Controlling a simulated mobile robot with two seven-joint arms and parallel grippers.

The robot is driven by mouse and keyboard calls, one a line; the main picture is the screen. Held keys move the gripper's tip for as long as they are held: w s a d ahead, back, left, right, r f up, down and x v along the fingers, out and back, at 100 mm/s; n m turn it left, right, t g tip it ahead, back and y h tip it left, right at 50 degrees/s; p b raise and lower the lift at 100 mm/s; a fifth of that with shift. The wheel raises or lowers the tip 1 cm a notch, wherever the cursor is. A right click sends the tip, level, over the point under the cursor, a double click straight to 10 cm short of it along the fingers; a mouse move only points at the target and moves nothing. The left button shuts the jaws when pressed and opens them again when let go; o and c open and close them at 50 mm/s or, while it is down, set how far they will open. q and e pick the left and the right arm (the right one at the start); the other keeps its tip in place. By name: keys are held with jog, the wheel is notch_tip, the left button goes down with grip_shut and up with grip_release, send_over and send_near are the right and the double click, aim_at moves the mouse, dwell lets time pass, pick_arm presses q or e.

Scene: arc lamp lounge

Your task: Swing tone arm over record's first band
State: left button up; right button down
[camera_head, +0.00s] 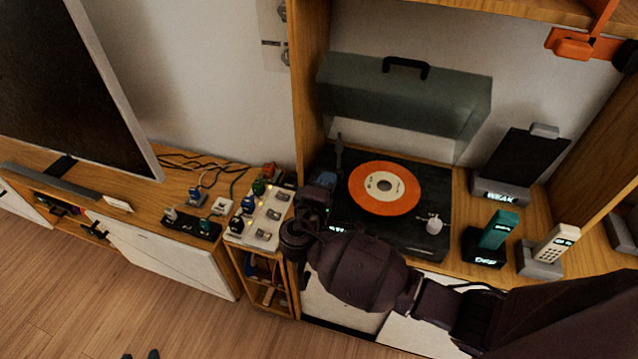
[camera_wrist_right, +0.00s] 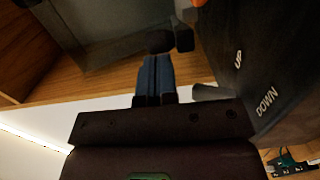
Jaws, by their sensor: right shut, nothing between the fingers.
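The turntable (camera_head: 425,190) is a dark deck on the wooden shelf, carrying an orange record (camera_head: 362,190) with a pale centre. A slim blue-grey upright piece (camera_head: 338,150) at the deck's back left may be the tone arm; I cannot tell for sure. My right gripper (camera_head: 327,181) is at the deck's left edge, shut and empty. In the right wrist view its fingers (camera_wrist_right: 155,66) are together, close to a dark rounded part (camera_wrist_right: 183,36); contact is unclear. The deck's UP and DOWN lettering (camera_wrist_right: 252,80) shows to their right. My left gripper is not in view.
A smoky dust cover (camera_head: 400,100) stands raised behind the deck. A teal handset (camera_head: 498,230), a pale handset (camera_head: 555,243) and a dark tablet on a stand (camera_head: 520,165) are on the right. A white switch panel (camera_head: 262,218) lies left of my right gripper.

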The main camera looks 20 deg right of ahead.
jog(key=shift+d, duration=0.1)
jog(key=shift+d, duration=0.15)
jog(key=d, duration=0.1)
jog(key=s+d+n+t+y, duration=0.1)
jog(key=d+y+p, duration=0.1)
jog(key=shift+s+d+n, duration=0.25)
jog(key=shift+d+n, duration=0.05)
jog(key=shift+s+d, duration=0.1)
jog(key=shift+d, duration=0.1)
